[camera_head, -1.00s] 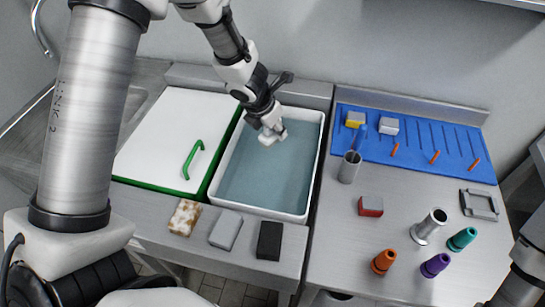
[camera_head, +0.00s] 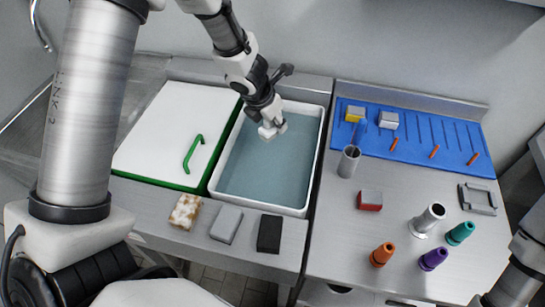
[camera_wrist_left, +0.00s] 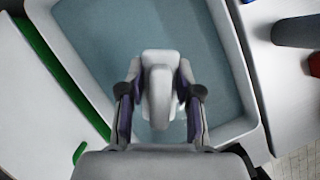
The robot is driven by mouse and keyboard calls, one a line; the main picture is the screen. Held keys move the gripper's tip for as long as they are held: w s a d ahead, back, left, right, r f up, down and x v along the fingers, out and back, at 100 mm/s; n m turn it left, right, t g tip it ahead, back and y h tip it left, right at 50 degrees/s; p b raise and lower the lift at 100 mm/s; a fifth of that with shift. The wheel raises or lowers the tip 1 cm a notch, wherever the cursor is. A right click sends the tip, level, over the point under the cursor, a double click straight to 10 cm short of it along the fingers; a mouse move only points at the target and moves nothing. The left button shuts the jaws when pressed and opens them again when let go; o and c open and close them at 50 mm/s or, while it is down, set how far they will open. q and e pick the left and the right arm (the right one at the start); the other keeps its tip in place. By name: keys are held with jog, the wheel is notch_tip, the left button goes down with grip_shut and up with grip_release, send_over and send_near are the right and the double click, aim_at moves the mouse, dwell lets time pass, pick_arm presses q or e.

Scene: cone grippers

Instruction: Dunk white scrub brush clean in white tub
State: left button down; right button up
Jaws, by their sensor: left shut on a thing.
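The white scrub brush (camera_head: 272,131) is in my left gripper (camera_head: 268,117), over the back middle of the white tub (camera_head: 262,207). The tub is filled with blue-grey water. In the left wrist view the left gripper (camera_wrist_left: 160,82) has a finger on each side of the pale brush (camera_wrist_left: 160,64), shut on it. The tub's white rim (camera_wrist_left: 236,62) lies around it there. The brush is clear of the tub walls. I cannot tell whether its underside touches the water. My right gripper is out of view; only part of that arm shows at the right edge.
A white board with a green handle (camera_head: 193,153) is left of the tub. A sponge (camera_head: 185,211), a grey block (camera_head: 226,224) and a black block (camera_head: 269,233) lie in front. Right are a metal cup (camera_head: 348,161), a blue mat (camera_head: 420,140) and coloured cones (camera_head: 383,254).

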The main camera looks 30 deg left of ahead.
pick_arm(q)
jog(key=shift+r, duration=0.15)
notch_tip(320, 180, up, 4)
jog(key=p, duration=0.4)
jog(key=shift+s, duration=0.1)
jog(key=shift+f, duration=0.2)
